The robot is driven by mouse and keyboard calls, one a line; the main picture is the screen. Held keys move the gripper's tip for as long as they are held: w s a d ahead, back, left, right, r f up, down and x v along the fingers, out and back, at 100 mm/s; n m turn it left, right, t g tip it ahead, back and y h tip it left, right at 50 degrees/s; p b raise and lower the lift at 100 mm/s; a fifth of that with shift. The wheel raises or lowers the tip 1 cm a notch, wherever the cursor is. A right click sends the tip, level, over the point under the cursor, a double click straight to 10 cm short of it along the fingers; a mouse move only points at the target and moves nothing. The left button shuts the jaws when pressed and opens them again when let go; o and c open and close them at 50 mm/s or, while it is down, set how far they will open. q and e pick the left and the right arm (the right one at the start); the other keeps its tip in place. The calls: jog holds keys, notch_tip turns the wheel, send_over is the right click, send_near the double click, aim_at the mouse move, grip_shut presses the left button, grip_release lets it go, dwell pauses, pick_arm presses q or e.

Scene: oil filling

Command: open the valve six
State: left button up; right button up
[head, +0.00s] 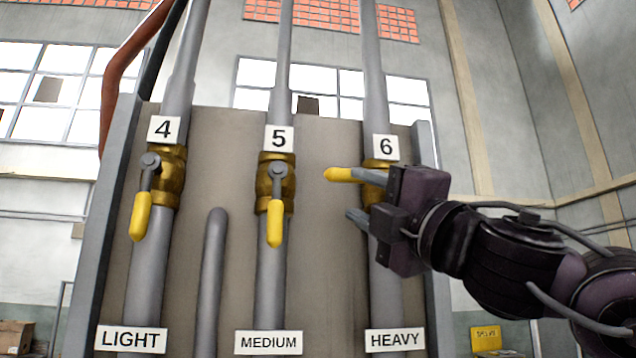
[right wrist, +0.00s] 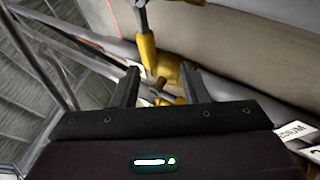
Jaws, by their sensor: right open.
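Valve six is a brass valve (head: 373,165) on the right pipe, under the "6" sign (head: 386,147). Its yellow-ended handle (head: 339,174) lies almost level and points left. My right gripper (head: 360,196) is open in front of this valve and hides much of its body. In the right wrist view the two fingers (right wrist: 160,84) stand apart, with valve six's brass body (right wrist: 170,66) between and beyond them; its yellow handle grip (right wrist: 147,52) shows past the tips. I cannot tell whether a finger touches the handle. My left gripper is not in view.
Valve four (head: 171,180) and valve five (head: 275,187) stand to the left, their yellow handles hanging down. A short grey pipe (head: 211,275) rises between them. Signs read LIGHT (head: 131,340), MEDIUM (head: 268,343) and HEAVY (head: 395,340).

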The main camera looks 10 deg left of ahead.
aim_at(349, 177)
jog(key=w+a+r+p, duration=0.1)
jog(key=a+r+p, duration=0.1)
jog(key=r+p, duration=0.1)
jog(key=w+r+p, duration=0.1)
jog(key=p, duration=0.1)
jog(key=shift+w+a+r, duration=0.15)
jog(key=shift+w+a, duration=0.2)
jog(key=shift+a, duration=0.05)
jog(key=shift+w+a, duration=0.35)
jog(key=shift+a, duration=0.05)
jog(key=shift+d, duration=0.1)
jog(key=shift+s+d, duration=0.2)
jog(key=shift+d, duration=0.05)
jog(key=shift+c, duration=0.4)
jog(key=c, duration=0.7)
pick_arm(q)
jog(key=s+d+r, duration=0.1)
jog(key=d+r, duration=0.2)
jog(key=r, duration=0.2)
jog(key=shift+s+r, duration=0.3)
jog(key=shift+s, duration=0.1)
pick_arm(e)
grip_shut()
